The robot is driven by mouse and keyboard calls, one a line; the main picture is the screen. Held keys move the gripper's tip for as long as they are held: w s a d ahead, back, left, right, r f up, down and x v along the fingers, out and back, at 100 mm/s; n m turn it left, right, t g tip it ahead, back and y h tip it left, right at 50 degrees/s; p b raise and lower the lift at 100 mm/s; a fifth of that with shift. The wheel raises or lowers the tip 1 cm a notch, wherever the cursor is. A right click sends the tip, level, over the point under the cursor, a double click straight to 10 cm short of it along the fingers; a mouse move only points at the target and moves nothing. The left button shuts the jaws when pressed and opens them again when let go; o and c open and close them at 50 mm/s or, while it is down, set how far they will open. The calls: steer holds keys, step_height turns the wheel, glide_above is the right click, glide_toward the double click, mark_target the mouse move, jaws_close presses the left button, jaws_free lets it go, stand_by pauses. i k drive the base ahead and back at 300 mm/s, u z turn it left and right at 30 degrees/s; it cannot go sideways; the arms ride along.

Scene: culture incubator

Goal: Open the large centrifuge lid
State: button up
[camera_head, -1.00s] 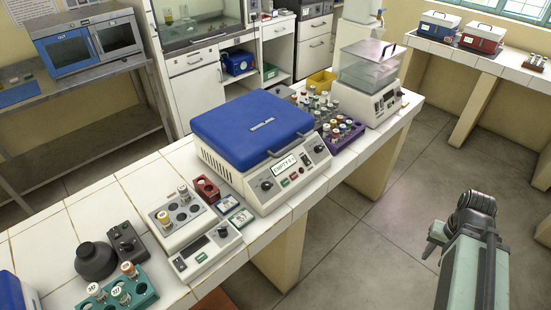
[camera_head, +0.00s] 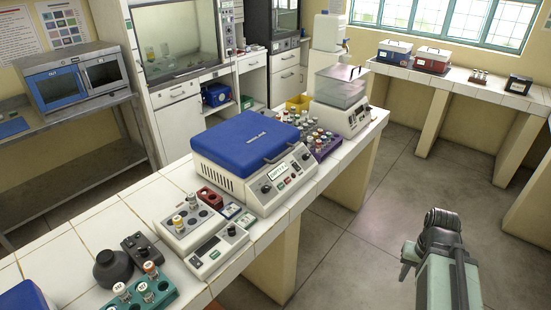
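The large centrifuge (camera_head: 265,188) stands on the white tiled bench, a cream box with dials and a label on its sloped front. Its blue lid (camera_head: 243,139) is shut flat on top. A grey bar handle (camera_head: 288,148) sits at the lid's front right edge. Part of my arm shows at the lower right, over the floor and well apart from the bench. My gripper's fingers cannot be made out.
Left of the centrifuge are a small instrument (camera_head: 216,252), a red rack (camera_head: 209,197) and a teal tube rack (camera_head: 140,294). Right of it are a purple tube rack (camera_head: 325,149) and a clear-lidded device (camera_head: 342,105). The floor (camera_head: 340,255) before the bench is clear.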

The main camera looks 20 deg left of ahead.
mark_target(242, 143)
steer(key=u, duration=1.75)
